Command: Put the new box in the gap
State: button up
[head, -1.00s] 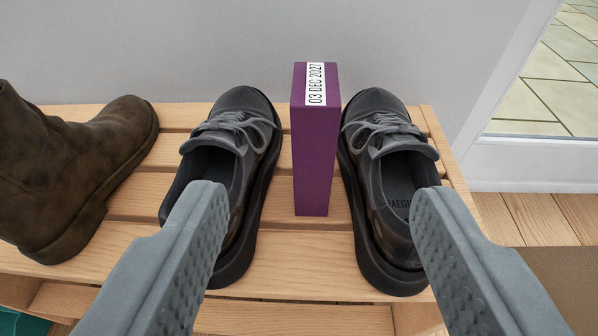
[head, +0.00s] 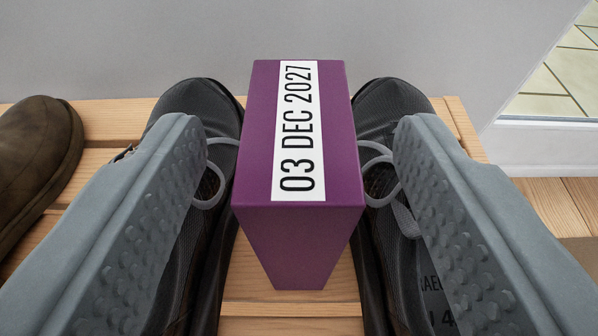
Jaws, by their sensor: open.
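A purple box (head: 297,232) stands upright on the slatted wooden rack, between a left dark shoe (head: 190,235) and a right dark shoe (head: 385,100). Its top has a white label (head: 299,130) reading "03 DEC 2027". My gripper (head: 298,150) is open, with one grey studded finger on each side of the box. The fingers are apart from the box and lie over the two shoes, hiding much of them. The box's foot shows between the shoes.
The wooden rack (head: 112,122) has open gaps between its slats. A brown boot (head: 38,150) stands at the left. A grey wall is close behind the rack. At the right are a white door frame (head: 545,140) and wooden floor.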

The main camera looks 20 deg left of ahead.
aim_at(300, 103)
jog(key=shift+x, duration=2.35)
jog(key=shift+r, duration=0.1)
grip_shut()
